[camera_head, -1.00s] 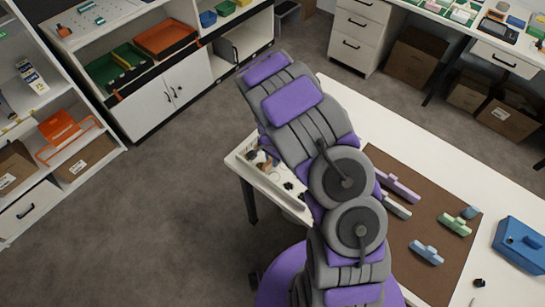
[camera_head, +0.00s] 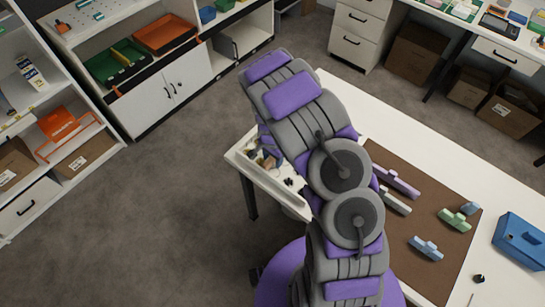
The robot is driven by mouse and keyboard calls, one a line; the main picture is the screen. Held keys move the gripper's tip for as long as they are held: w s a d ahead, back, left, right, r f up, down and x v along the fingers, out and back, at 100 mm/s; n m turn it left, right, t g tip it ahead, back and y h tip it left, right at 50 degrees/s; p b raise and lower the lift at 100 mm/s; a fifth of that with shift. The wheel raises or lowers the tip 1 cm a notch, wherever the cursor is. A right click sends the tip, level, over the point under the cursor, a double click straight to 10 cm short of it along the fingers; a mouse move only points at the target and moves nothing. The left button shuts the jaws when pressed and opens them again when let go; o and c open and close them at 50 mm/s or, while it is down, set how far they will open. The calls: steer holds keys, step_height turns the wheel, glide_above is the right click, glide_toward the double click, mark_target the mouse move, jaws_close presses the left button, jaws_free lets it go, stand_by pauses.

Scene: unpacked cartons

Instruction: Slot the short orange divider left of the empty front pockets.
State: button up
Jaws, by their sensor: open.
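I cannot make out the short orange divider for sure. A light tray (camera_head: 283,190) sits at the left end of the white table and holds several small dark and brownish pieces (camera_head: 268,162). Its pockets are too small and too covered to tell apart. My arm stretches over the table and bends at the upper left. Its purple and grey links hide part of the tray, and my gripper does not show behind them.
A brown mat (camera_head: 432,223) on the white table (camera_head: 450,140) carries several blocks, among them a purple one (camera_head: 398,181) and a green one (camera_head: 453,219). A blue box (camera_head: 521,243) stands right. Green (camera_head: 117,66) and orange (camera_head: 165,36) trays lie on a cabinet.

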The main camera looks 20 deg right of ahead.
steer(key=shift+r, duration=0.1)
step_height(320, 180, up, 17)
steer(key=p, duration=0.2)
stand_by(0.4)
steer(key=shift+r, duration=0.15)
steer(key=s+r+n, duration=0.4)
steer(key=s+r, duration=1)
steer(key=s, duration=0.1)
steer(key=s+r+n+g, duration=0.1)
steer(key=s+r+n, duration=0.1)
steer(key=s, duration=0.7)
steer(key=s+r+n, duration=0.3)
steer(key=s+n, duration=0.1)
steer(key=s, duration=0.6)
steer(key=shift+n+g, duration=0.4)
